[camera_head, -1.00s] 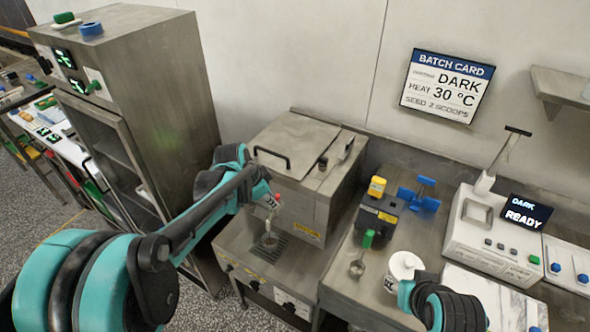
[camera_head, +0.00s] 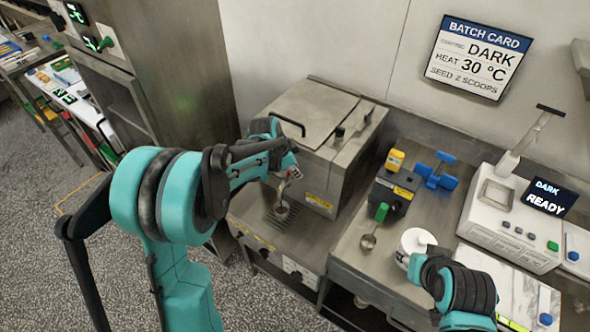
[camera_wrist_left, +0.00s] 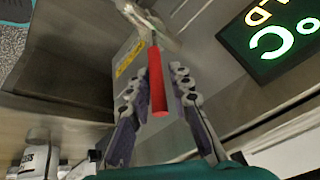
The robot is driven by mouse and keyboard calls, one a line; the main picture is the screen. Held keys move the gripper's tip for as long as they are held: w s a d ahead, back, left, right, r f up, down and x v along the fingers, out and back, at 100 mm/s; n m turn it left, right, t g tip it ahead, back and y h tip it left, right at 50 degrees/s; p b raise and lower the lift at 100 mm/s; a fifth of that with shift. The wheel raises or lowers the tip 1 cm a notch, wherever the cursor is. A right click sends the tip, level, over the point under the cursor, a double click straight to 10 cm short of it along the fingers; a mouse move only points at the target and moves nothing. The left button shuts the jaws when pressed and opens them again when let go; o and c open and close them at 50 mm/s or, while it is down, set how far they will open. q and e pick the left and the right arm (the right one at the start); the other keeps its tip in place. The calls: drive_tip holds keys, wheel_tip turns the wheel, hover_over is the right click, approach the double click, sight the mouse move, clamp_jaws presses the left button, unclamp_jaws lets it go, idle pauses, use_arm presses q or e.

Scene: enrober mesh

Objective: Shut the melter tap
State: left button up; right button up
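The melter (camera_head: 316,118) is a steel box with a lid, standing against the wall. Its tap (camera_head: 283,188) points down at the front, above a small round metal part on a dark grate. The tap's red handle (camera_wrist_left: 157,80) shows in the left wrist view, between the two fingers of my left gripper (camera_wrist_left: 158,72). The fingers look apart, with the handle between them; whether they touch it I cannot tell. In the head view my left gripper (camera_head: 291,172) is at the tap and hides most of the handle. My right gripper (camera_head: 422,262) is beside a white pot; its fingers are unclear.
A scoop with a green handle (camera_head: 381,213) lies right of the melter. A dark block (camera_head: 392,190) with a yellow top and a blue part (camera_head: 436,172) stand behind it. A white machine (camera_head: 508,215) with a READY screen is at right. A tall steel cabinet (camera_head: 175,75) stands left.

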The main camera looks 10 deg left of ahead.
use_arm(q)
clamp_jaws()
drive_tip(key=shift+w+a+r+g+h, duration=0.1)
drive_tip(key=shift+w+a+g+h, duration=0.1)
drive_tip(key=shift+a+h, duration=0.3)
drive_tip(key=shift+w+a+r+g+h, duration=0.1)
drive_tip(key=shift+a+g+h, duration=0.15)
drive_tip(key=shift+h, duration=0.45)
unclamp_jaws()
drive_tip(key=shift+n, duration=0.3)
